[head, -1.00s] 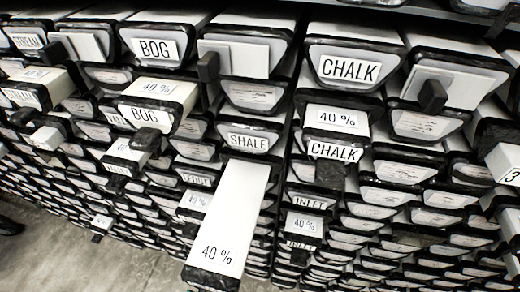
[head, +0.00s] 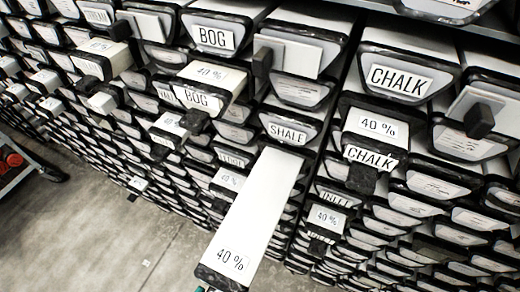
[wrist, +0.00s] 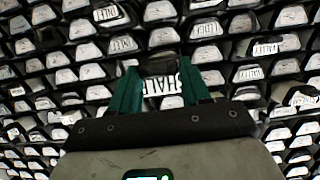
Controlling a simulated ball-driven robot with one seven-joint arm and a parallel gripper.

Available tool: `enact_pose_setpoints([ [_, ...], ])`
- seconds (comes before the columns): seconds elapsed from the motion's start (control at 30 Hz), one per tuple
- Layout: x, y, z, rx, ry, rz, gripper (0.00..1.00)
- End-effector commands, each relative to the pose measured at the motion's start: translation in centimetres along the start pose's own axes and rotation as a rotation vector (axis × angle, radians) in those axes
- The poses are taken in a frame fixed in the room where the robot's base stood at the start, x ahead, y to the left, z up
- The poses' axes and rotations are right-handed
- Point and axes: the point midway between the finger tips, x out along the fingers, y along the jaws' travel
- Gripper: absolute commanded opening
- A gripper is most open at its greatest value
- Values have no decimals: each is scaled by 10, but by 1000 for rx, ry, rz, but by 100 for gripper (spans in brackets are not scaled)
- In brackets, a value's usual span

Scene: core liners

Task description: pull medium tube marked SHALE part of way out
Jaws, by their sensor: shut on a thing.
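A long white tube marked 40 % (head: 250,215) sticks far out of the rack, toward me, below a face lettered SHALE (head: 287,133). Its front end has a dark rim, and its front face is hidden in the head view. A teal bit of my gripper shows just below that end. In the wrist view the two green fingers of my gripper (wrist: 158,88) are shut on the tube's dark front end (wrist: 160,67).
Medium tubes marked BOG (head: 207,90) and CHALK (head: 373,140) stick out partway on either side. Dark handle blocks jut from other tubes. Bare grey floor (head: 130,240) lies at the lower left. A cart with red items (head: 14,160) stands at the left edge.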

Motion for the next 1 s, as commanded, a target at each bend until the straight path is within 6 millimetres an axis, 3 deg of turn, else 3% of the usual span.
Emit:
enact_pose_setpoints([
  [1.0, -29, -1, 7, 1, 1, -3, 0],
])
